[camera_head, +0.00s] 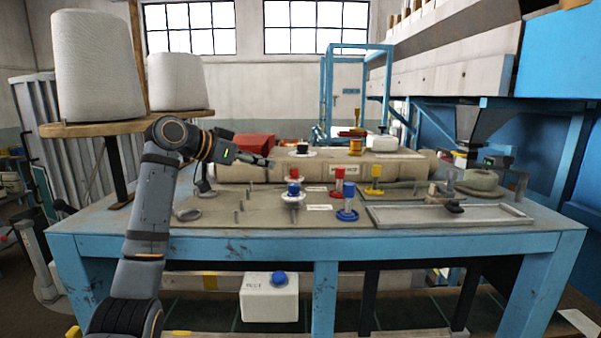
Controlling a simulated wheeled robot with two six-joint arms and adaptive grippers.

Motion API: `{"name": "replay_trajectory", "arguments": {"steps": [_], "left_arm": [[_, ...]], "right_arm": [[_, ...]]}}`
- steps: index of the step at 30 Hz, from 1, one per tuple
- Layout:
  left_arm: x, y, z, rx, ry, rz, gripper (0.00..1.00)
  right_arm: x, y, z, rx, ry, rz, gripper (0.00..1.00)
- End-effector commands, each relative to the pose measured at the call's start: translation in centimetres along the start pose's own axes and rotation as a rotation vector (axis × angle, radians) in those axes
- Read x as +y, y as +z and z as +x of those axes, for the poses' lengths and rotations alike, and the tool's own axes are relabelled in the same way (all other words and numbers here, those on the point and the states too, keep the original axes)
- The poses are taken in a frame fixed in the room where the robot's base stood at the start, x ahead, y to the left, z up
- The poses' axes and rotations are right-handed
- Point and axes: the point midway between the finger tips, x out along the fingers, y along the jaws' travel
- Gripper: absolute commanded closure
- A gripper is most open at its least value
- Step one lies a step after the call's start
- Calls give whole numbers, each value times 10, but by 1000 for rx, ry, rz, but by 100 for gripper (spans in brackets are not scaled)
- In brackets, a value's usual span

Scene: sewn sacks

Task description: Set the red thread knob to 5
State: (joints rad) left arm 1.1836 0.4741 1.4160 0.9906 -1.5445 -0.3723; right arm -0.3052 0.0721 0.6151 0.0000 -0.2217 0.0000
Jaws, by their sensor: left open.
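A red-topped post (338,181) stands near the middle of the table, just behind a blue-topped one. Another red piece (293,172) shows behind a blue knob on a white dial (293,193). I cannot tell which red one is the thread knob, and no numbers are readable. My left gripper (268,162) is open and empty, above the table to the left of the red pieces and apart from them.
A yellow-topped post (376,178) and a blue-topped post (347,200) stand near the red one. A long sack (345,168) lies behind. A metal plate (400,214) lies at right. Thin pins stand left on the blue-framed table (200,245). A white box with blue button (268,300) hangs below.

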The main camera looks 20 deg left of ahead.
Motion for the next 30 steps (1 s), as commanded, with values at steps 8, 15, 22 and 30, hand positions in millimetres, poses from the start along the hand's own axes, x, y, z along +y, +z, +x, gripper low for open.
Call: {"name": "replay_trajectory", "arguments": {"steps": [8, 15, 22, 30], "left_arm": [[2, -6, 48, -4, 5, -4, 54], [1, -4, 91, -2, 2, -3, 54], [1, 0, 104, -1, 0, 0, 54], [1, 0, 103, -1, 0, 0, 68]], "right_arm": [[19, -22, -35, 29, 19, -7, 51], [14, -12, -57, 13, 12, -5, 51], [2, -8, -60, 5, -2, 1, 51], [7, -11, -59, 9, 3, -1, 51]]}}
